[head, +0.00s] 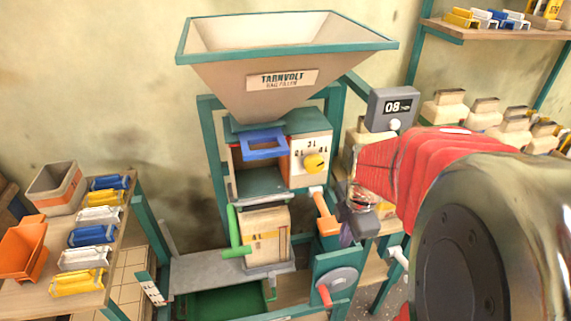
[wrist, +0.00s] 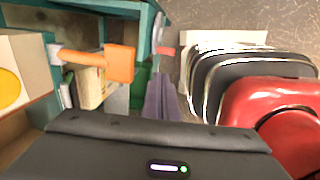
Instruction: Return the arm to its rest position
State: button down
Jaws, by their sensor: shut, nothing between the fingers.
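My gripper (head: 346,236) is in front of the right side of the bag filler, near the orange lever (head: 325,212). In the head view the gripper is small and partly hidden by its own dark wrist. In the wrist view the purple fingers (wrist: 162,100) are together with nothing between them. The orange lever (wrist: 120,64) shows to the left of the fingers and looks apart from them. My red-sleeved arm reaches in from the right of the head view.
The filler has a large hopper (head: 290,85), a yellow knob (head: 315,161), a green lever (head: 235,235) and a red-handled crank disc (head: 337,283). A grey display box (head: 393,108) stands close to my arm. A side table (head: 40,292) holds coloured clips and bins.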

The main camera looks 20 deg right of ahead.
jog(key=s+a+r+m+t, duration=0.2)
jog(key=a+r+m, duration=0.4)
jog(key=a+m, duration=0.2)
jog(key=s+a+r+m+t, duration=0.2)
jog(key=a+r+m, duration=0.4)
jog(key=a+m, duration=0.2)
jog(key=shift+s+a+r, duration=0.15)
jog(key=shift+a+r, duration=0.2)
jog(key=shift+a, duration=0.55)
